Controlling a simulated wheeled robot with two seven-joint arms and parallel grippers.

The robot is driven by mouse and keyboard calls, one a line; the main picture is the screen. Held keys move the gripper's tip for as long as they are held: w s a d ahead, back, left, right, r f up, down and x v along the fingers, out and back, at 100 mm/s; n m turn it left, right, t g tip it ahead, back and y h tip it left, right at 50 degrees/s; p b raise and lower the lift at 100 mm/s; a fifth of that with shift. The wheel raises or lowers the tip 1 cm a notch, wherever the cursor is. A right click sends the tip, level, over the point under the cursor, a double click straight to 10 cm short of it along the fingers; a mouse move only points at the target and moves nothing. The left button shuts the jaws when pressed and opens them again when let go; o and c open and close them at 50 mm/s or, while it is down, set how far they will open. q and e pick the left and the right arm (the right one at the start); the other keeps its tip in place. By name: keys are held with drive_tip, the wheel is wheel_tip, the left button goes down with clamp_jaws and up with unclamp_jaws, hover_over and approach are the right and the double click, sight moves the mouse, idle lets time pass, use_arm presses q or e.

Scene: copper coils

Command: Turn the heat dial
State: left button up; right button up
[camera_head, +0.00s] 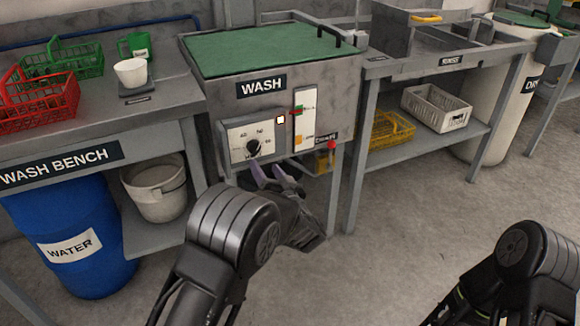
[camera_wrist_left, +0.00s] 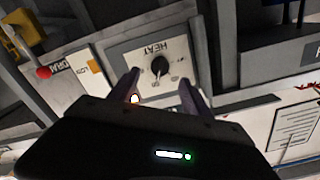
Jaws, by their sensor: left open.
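The heat dial (camera_head: 253,147) is a black knob with a pointer on a pale panel (camera_head: 237,136) at the front of the wash unit. In the left wrist view the dial (camera_wrist_left: 159,66) sits on the plate marked HEAT (camera_wrist_left: 140,54), beyond and between my fingertips. My left gripper (camera_head: 268,172) is open and empty, just below and in front of the dial, apart from it as far as I can tell. Its two fingers also show in the left wrist view (camera_wrist_left: 160,82). Of my right arm only dark links show at the lower right; its gripper is out of view.
The green-topped wash unit (camera_head: 212,92) stands between the wash bench (camera_head: 100,146) and a rinse stand (camera_head: 440,68). Open floor lies in front.

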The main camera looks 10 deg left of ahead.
sight(256, 152)
use_arm(q)
drive_tip(key=shift+r, duration=0.15)
drive_tip(key=b+x, duration=0.1)
drive_tip(key=x, duration=0.6)
drive_tip(key=shift+a, duration=0.1)
drive_tip(key=shift+w+a, duration=0.15)
drive_tip(key=shift+w, duration=0.2)
drive_tip(key=shift+c, duration=0.4)
clamp_jaws()
